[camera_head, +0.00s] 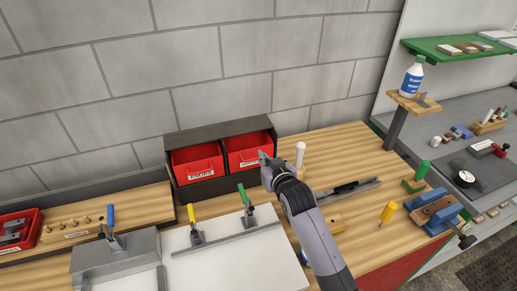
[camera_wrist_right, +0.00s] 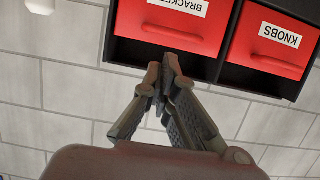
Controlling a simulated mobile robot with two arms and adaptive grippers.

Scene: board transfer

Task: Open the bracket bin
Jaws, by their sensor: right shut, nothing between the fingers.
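The bracket bin (camera_head: 244,148) is a red drawer on the right side of a black cabinet on the bench. It sits inside the cabinet frame. In the right wrist view, which is upside down, its front (camera_wrist_right: 190,22) carries a label reading BRACKETS and a red handle bar (camera_wrist_right: 172,34). My right gripper (camera_head: 264,158) is in front of the bracket bin and hides part of its front. Its fingertips (camera_wrist_right: 167,60) are shut and empty, close to the handle; I cannot tell whether they touch it. My left gripper is not in view.
The red knobs bin (camera_head: 196,155) is beside the bracket bin; it also shows in the wrist view (camera_wrist_right: 270,42). A white cylinder (camera_head: 300,154) stands right of the gripper. Toggle clamps with yellow (camera_head: 191,213) and green (camera_head: 242,194) handles stand in front of the cabinet.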

